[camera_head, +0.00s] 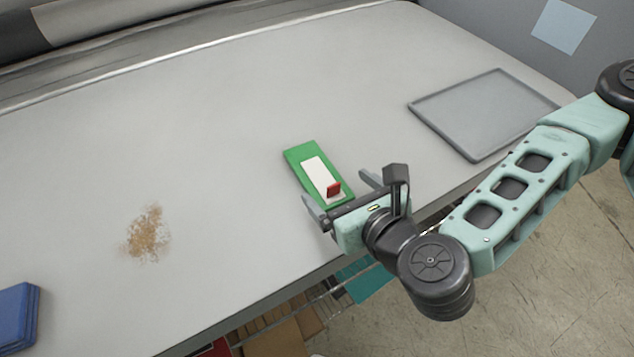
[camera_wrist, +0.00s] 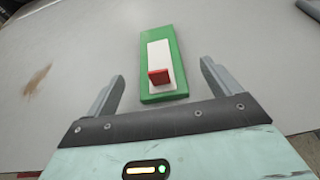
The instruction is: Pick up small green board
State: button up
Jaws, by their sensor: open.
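The small green board (camera_head: 297,154) lies flat on the grey table near its front edge. A white strip (camera_head: 316,173) lies along its middle, with a small red block (camera_head: 334,188) standing at the near end. In the wrist view the green board (camera_wrist: 173,48) is ahead of the fingers, its near end reaching between them, with the red block (camera_wrist: 158,77) facing me. My gripper (camera_head: 338,188) is open, its fingers on either side of the board's near end. In the wrist view my gripper (camera_wrist: 160,78) shows a gap on both sides of the board. It holds nothing.
A grey tray (camera_head: 440,131) lies on the table at right. A brown crumbly patch (camera_head: 147,234) is on the table at left. Blue stacked items (camera_head: 17,316) sit at the lower left corner. The table around the board is clear. A shelf with boxes shows below the front edge.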

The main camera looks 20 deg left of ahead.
aim_at(320, 175)
jog(key=shift+p+x, duration=0.5)
jog(key=shift+x, duration=0.95)
jog(key=p+x, duration=0.1)
jog(key=x, duration=0.3)
jog(key=shift+a+f, duration=0.15)
jog(key=shift+f, duration=0.15)
jog(key=c, duration=1.1)
